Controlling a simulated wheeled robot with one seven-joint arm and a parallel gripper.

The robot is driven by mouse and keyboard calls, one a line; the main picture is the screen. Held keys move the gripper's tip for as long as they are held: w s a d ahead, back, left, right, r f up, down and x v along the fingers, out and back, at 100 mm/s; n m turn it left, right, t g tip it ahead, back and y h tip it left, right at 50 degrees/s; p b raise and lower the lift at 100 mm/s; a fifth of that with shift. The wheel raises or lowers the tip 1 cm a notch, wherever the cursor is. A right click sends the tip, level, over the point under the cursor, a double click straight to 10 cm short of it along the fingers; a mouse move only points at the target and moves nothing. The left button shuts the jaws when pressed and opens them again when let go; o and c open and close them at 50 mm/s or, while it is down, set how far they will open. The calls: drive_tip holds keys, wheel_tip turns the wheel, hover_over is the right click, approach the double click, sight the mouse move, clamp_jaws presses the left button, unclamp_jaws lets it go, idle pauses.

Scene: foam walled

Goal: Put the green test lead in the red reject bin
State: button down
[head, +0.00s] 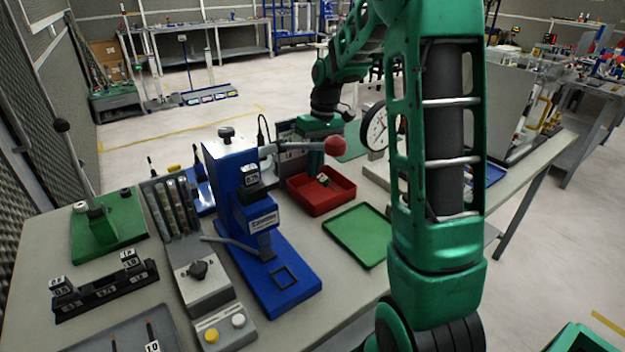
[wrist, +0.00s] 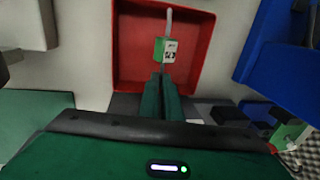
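The green test lead (wrist: 159,50) shows in the wrist view as a small green block with a white printed label, a pale end above it and a thin grey shaft below. My gripper (wrist: 161,80) has its two green fingers close together on that thin shaft, over the red reject bin (wrist: 190,22). In the head view the red reject bin (head: 322,204) stands on the bench beyond the blue press, with my gripper's hand (head: 320,126) above it. A small dark piece with a pale label shows inside the bin's outline there; the fingertips are hard to make out.
The blue press (head: 238,205), with a red-knobbed lever (head: 335,145), stands left of the bin. A green tray (head: 358,235) lies in front of the bin to the right. A round dial gauge (head: 375,127) stands behind, close to my arm.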

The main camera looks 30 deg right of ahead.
sight(313, 188)
drive_tip(key=shift+f, duration=1.85)
drive_tip(key=shift+f, duration=0.1)
drive_tip(key=c, duration=2)
unclamp_jaws()
drive_tip(key=r, duration=0.4)
drive_tip(key=d+r, duration=0.1)
drive_tip(key=r, duration=0.3)
drive_tip(key=d+r, duration=0.1)
drive_tip(key=r, duration=0.3)
drive_tip(key=shift+s, duration=0.1)
